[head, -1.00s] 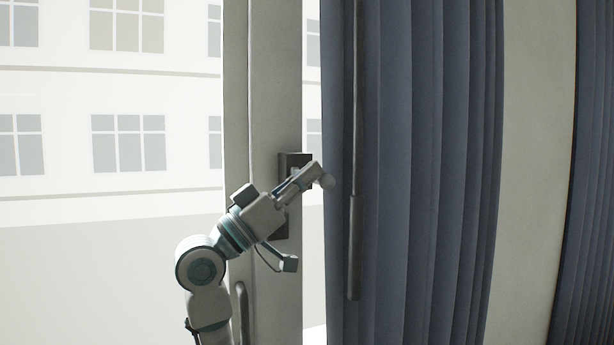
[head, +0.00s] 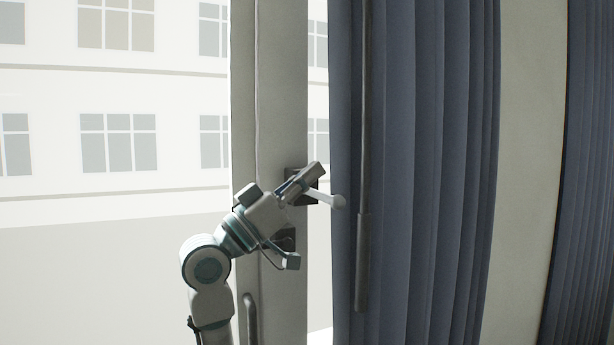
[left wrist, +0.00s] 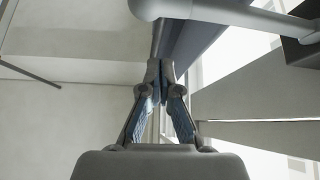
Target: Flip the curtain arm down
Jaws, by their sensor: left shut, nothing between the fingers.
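The curtain arm (head: 322,197) is a short pale lever with a round end, reaching right from a dark bracket on the window frame and sloping slightly down. It also shows as a thick pale rod (left wrist: 225,12) across the top of the left wrist view. My left gripper (head: 318,168) is shut and empty. In the head view its fingertips appear just above the curtain arm, in front of the bracket. In the left wrist view the closed fingertips (left wrist: 160,66) appear below the rod; I cannot tell whether they touch it. My right gripper is out of view.
A blue curtain (head: 430,150) hangs right of the lever, with a long dark rod (head: 361,260) in front of it. A grey window frame (head: 280,80) stands behind my left arm, with a handle (head: 250,318) lower down.

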